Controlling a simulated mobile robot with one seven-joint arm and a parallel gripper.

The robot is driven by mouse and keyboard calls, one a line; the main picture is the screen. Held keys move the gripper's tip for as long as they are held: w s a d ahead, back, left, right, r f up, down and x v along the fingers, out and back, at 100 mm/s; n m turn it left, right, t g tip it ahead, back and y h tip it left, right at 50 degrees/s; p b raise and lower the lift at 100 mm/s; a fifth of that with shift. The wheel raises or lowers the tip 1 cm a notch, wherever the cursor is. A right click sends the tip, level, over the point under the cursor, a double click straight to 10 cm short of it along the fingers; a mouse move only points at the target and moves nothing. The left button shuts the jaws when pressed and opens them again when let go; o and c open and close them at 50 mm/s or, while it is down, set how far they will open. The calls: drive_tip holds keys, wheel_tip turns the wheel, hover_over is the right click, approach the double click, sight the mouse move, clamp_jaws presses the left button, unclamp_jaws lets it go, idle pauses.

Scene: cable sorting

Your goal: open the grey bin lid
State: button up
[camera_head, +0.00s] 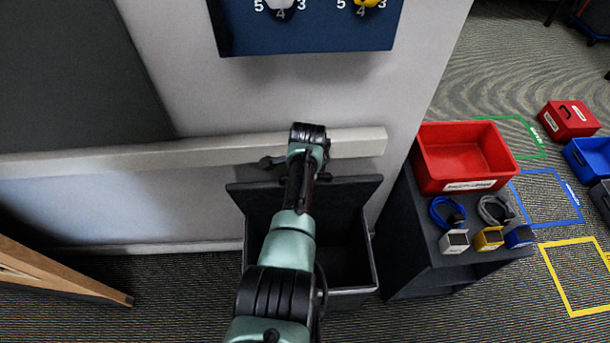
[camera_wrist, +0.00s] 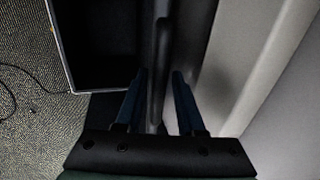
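The grey bin (camera_head: 352,291) stands on the floor against the wall, and its dark interior is exposed. Its lid (camera_head: 348,190) is raised and stands roughly upright at the back of the bin. My arm covers the middle of the bin and lid in the head view. In the wrist view my gripper (camera_wrist: 159,76) has its two fingers apart, one on each side of the dark lid edge (camera_wrist: 160,60). Gaps show between the fingers and the lid, so it does not look clamped. The bin's opening and rim (camera_wrist: 62,50) show at the left there.
A pale rail (camera_head: 358,142) runs along the wall behind the lid. A dark shelf (camera_head: 405,240) right of the bin carries a red tray (camera_head: 462,152), cables and small blocks. A wooden piece (camera_head: 60,275) lies at the left. A thin cable (camera_wrist: 25,72) lies on the carpet.

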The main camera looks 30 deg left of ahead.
drive_tip(key=shift+o, duration=0.5)
drive_tip(key=shift+s+r+p, duration=0.15)
drive_tip(key=shift+r+p, duration=0.25)
drive_tip(key=shift+r, duration=0.1)
drive_tip(key=p+v, duration=0.3)
drive_tip(key=v, duration=0.9)
drive_tip(key=shift+f, duration=0.1)
